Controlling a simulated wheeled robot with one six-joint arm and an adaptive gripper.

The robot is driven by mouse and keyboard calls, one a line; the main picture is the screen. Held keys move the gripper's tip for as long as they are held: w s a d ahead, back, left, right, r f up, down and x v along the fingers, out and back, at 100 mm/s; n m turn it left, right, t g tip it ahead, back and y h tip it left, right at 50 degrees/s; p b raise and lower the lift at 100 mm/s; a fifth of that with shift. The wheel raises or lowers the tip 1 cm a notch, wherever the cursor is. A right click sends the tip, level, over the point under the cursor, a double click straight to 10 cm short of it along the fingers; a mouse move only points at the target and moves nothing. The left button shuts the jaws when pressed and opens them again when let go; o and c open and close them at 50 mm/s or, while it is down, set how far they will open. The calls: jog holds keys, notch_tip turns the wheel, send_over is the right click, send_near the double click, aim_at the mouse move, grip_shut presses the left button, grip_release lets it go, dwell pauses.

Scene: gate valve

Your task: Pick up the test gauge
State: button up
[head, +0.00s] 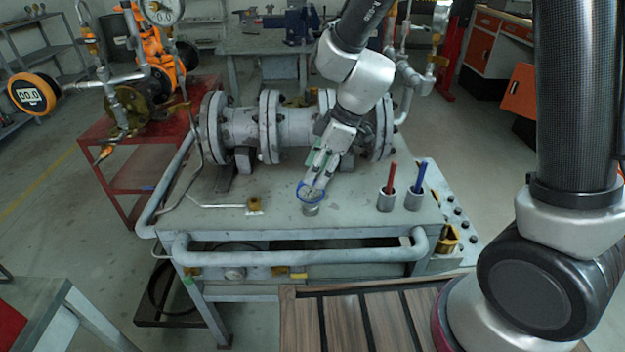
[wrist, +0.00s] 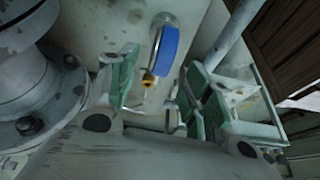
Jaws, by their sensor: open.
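The test gauge (head: 311,192), with a blue rim, stands at a short grey holder (head: 311,210) near the front of the grey bench. In the wrist view the gauge (wrist: 168,52) shows its blue side and a brass fitting, in the gap between the fingers. My gripper (head: 318,177) is open and points down at the gauge from above and behind. Its green-padded fingers also show in the wrist view (wrist: 160,80), one on each side of the gauge. I see no clear contact, and the fingertips partly overlap the gauge in the head view.
A flanged grey valve body (head: 295,128) lies across the bench behind my gripper. Two cups with a red marker (head: 391,178) and a blue marker (head: 419,175) stand right. A brass fitting (head: 254,205) lies left. An orange digital gauge (head: 32,94) is far left.

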aim_at(305, 193)
jog(key=shift+w+a+f, duration=0.3)
jog(key=shift+w+f, duration=0.15)
jog(key=shift+w, duration=0.05)
jog(key=shift+a+f, duration=0.1)
jog(key=shift+f, duration=0.25)
jog(key=x, duration=0.7)
jog(key=shift+s+d+f, duration=0.15)
jog(key=shift+s+d, duration=0.05)
jog(key=shift+s, duration=0.2)
grip_shut()
